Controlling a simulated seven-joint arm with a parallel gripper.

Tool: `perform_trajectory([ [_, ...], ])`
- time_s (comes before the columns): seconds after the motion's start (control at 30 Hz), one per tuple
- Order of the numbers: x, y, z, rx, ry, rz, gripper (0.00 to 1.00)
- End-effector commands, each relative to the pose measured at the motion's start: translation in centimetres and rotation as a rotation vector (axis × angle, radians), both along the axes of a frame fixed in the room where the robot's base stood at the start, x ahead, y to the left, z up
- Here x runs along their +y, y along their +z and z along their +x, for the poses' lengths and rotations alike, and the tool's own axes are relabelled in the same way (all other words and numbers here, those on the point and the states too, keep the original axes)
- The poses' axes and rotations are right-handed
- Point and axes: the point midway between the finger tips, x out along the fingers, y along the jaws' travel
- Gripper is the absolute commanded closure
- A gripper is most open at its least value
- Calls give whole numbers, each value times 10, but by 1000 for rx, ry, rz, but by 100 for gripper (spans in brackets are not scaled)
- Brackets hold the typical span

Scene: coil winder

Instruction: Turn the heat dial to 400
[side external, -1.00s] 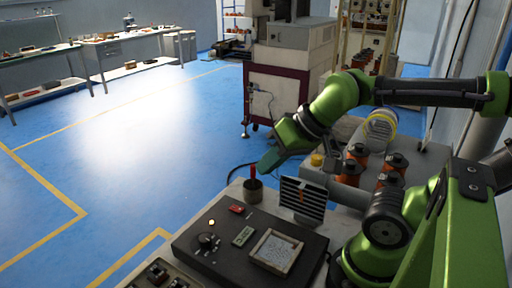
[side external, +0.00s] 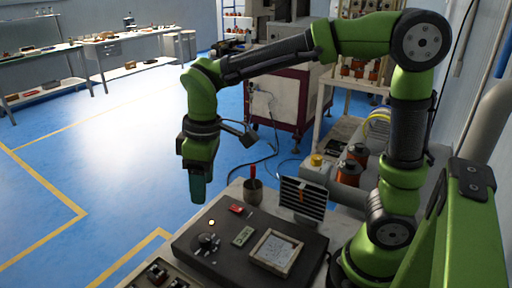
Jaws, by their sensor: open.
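The heat dial (side external: 207,243) is a dark round knob on the left part of a black control panel (side external: 215,272). My gripper (side external: 197,198) points straight down above and behind the dial, near the panel's left back edge. It is apart from the dial and holds nothing that I can see. Its fingers overlap from this side, so the gap does not show.
A dark cup with a red-handled tool (side external: 253,188) and a grey finned plate (side external: 302,198) stand behind. Another dark control box (side external: 160,276) is at front left.

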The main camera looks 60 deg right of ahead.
Motion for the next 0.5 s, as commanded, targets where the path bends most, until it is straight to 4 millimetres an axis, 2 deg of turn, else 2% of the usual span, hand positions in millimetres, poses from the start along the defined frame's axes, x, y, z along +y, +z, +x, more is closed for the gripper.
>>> perform_trajectory([
  [0.1,9,2,16,50,178,-56,41],
  [0.2,7,12,17,54,257,-72,41],
  [0.27,6,12,15,65,286,-76,41],
  [0.37,6,7,13,71,307,-76,41],
  [0.5,5,-11,12,74,308,-75,41],
])
